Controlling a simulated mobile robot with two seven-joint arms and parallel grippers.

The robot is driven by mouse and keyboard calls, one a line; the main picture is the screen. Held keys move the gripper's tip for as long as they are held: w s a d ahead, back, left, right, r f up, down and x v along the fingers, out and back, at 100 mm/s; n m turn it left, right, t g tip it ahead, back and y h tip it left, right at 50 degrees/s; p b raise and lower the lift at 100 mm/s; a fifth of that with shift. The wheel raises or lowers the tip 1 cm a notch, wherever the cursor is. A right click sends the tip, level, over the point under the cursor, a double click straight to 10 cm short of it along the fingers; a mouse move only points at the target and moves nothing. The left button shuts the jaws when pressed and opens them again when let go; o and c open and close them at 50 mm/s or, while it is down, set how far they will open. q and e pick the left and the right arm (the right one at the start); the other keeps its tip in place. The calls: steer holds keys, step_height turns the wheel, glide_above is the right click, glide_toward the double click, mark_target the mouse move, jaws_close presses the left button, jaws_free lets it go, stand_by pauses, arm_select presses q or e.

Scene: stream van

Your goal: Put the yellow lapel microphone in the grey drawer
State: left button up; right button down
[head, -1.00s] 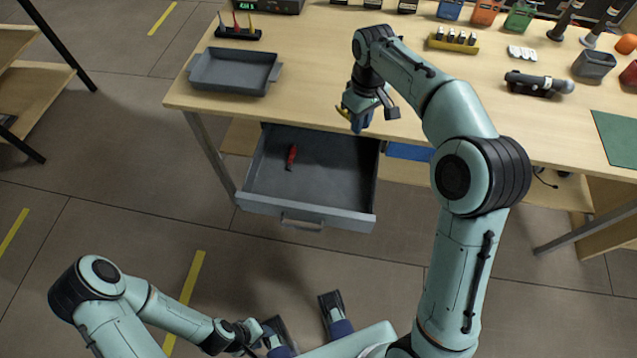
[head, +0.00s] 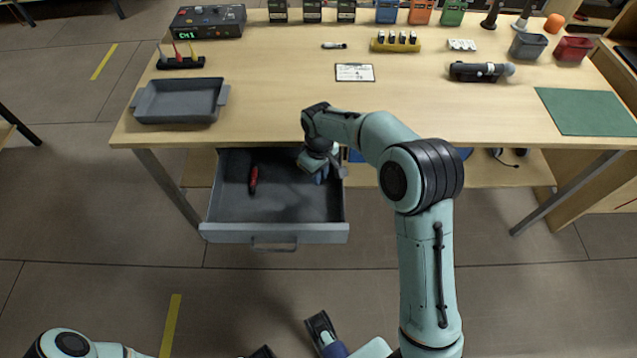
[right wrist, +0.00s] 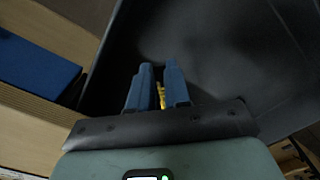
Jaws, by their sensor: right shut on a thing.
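The yellow lapel microphone (right wrist: 161,95) shows as a small yellow piece between the blue fingers of my right gripper (right wrist: 158,85) in the right wrist view. The gripper is shut on it, and the fingers hide part of it. The grey drawer (head: 222,232) is pulled out below the table. In the head view my right gripper (head: 320,176) points down over the drawer's back right part; the microphone cannot be made out there. In the right wrist view the dark drawer interior (right wrist: 215,45) lies beyond the fingertips.
A red object (head: 253,180) lies in the drawer's left part; the rest of its floor looks bare. The table (head: 270,110) edge runs just above the drawer's back. A grey tray (head: 180,101) stands on the table at left. A blue box (right wrist: 35,70) is beside the drawer.

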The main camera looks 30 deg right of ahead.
mark_target(319, 190)
step_height(319, 190, down, 5)
steer(key=shift+r, duration=0.2)
steer(key=shift+b, duration=0.3)
steer(key=shift+f, duration=0.15)
steer(key=c, duration=1.1)
jaws_free()
step_height(319, 190, up, 12)
steer(key=shift+r+p, duration=0.2)
steer(key=shift+p, duration=0.8)
